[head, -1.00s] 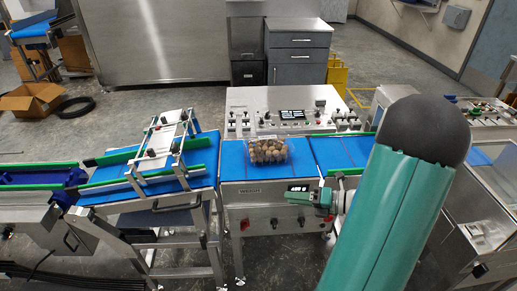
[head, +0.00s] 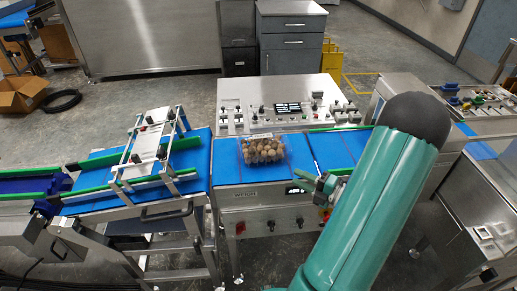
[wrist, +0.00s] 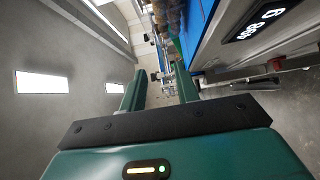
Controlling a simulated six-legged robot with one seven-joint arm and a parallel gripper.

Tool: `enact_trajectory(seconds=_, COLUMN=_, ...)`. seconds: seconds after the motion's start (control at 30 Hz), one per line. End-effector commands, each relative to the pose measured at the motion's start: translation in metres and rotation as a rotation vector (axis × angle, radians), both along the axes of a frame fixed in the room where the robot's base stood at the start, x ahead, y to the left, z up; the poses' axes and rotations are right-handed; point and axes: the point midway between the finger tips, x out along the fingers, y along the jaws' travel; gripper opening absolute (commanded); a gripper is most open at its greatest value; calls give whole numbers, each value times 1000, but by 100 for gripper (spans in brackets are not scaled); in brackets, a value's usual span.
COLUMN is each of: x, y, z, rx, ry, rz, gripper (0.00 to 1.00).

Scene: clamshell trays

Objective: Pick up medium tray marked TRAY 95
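A clear clamshell tray (head: 263,152) filled with round brown items sits on the blue belt of the weighing section, in the middle of the head view. I cannot read any tray number on it. My gripper (head: 318,186) is to the right of and nearer than the tray, by the belt's front edge, apart from it. In the wrist view my gripper (wrist: 160,88) has its two fingers spread with nothing between them. Brown shapes at the top edge of the wrist view may be the tray's contents, but they are cut off.
A small lit display (head: 297,190) is on the weigher's front, close to my gripper. A control panel (head: 285,105) stands behind the belt. A white-topped frame (head: 148,143) spans the left conveyor. Green rails edge the belts. The belt around the tray is clear.

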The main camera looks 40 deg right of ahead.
Motion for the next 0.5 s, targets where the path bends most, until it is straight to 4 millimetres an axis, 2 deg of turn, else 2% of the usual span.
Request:
enact_trajectory(seconds=0.13, x=17, y=8, z=1, rx=1, ry=-2, rz=3, gripper=31)
enact_trajectory(seconds=0.4, x=65, y=22, z=1, rx=-1, ry=-1, rz=5, gripper=31)
enact_trajectory(seconds=0.5, x=74, y=24, z=1, rx=-1, ry=-1, rz=4, gripper=31)
